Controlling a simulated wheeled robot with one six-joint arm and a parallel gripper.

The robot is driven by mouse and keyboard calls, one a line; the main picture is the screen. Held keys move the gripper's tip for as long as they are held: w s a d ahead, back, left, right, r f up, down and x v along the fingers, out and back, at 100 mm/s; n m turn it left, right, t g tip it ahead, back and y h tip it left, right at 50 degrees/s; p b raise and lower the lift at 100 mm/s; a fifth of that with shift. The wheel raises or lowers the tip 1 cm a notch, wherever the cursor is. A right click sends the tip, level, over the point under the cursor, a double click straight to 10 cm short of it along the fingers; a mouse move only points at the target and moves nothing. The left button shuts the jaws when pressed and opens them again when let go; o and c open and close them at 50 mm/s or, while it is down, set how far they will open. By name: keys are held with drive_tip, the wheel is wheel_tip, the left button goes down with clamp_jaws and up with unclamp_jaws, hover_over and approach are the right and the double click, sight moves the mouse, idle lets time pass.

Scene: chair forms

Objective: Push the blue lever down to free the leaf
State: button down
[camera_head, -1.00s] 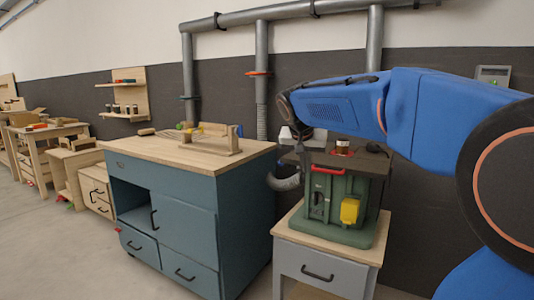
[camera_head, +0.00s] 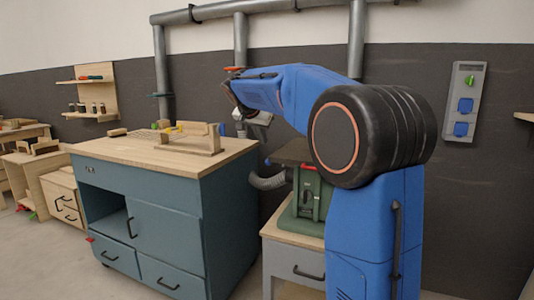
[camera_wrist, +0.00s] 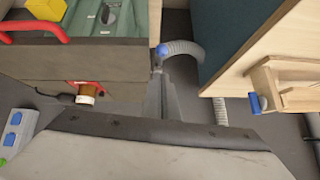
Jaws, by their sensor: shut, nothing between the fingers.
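A round blue knob (camera_wrist: 162,50), which looks like the end of the blue lever, shows in the wrist view beside the machine's edge and the grey hose. The dark tabletop of the green machine (camera_head: 296,152) includes what seems to be the leaf (camera_wrist: 85,61), a flat dark panel in the wrist view. My gripper (camera_head: 266,134) is shut and empty, above the gap between workbench and machine. In the wrist view its narrow grey fingers (camera_wrist: 162,78) point toward the knob; I cannot tell whether they touch it.
A blue-grey workbench (camera_head: 165,220) with a wooden jig (camera_head: 190,142) stands left of the machine. A flexible grey hose (camera_head: 268,181) curves between them. A socket panel (camera_head: 463,100) hangs on the right wall. My arm hides the machine's right side.

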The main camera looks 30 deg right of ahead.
drive_tip(key=x, duration=1)
drive_tip(key=shift+d, duration=0.1)
drive_tip(key=shift+f, duration=0.1)
drive_tip(key=shift+s+a+f, duration=0.2)
drive_tip(key=shift+a+f, duration=0.05)
drive_tip(key=shift+f, duration=0.25)
